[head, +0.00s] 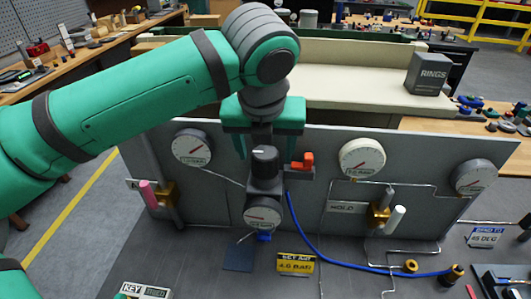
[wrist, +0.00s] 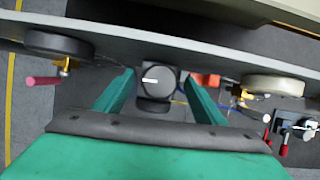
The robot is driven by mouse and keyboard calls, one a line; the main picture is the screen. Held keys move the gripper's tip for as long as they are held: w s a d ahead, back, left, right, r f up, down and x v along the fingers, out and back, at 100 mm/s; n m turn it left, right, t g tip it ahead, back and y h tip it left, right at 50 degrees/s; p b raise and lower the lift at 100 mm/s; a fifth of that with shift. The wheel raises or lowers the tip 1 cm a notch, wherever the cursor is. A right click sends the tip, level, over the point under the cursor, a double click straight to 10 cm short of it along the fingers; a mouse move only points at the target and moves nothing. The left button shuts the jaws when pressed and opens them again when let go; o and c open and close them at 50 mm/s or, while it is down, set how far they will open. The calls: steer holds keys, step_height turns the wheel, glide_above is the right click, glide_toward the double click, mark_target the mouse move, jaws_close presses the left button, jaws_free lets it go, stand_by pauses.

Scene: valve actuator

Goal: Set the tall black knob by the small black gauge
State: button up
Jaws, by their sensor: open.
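The tall black knob (head: 264,162) stands upright on a dark regulator block in front of the grey panel. A pale mark shows on its top. In the wrist view the knob (wrist: 158,80) appears from above as a dark disc with a white line. The small gauge (head: 262,215), with a white face and dark rim, sits just below the knob; its needle is too small to read. My green gripper (head: 266,143) is above the knob, pointing down. In the wrist view its open fingers (wrist: 160,76) lie either side of the knob, with gaps visible; contact is not seen.
An orange-red lever (head: 303,162) is close to the knob's right. A yellow placard (head: 296,264) reading 4.0 BAR stands in front. Larger gauges (head: 192,148) (head: 362,159) are mounted on the panel (head: 325,140). A blue hose (head: 315,246) runs to the right along the bench.

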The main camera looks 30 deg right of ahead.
steer(key=v, duration=0.9)
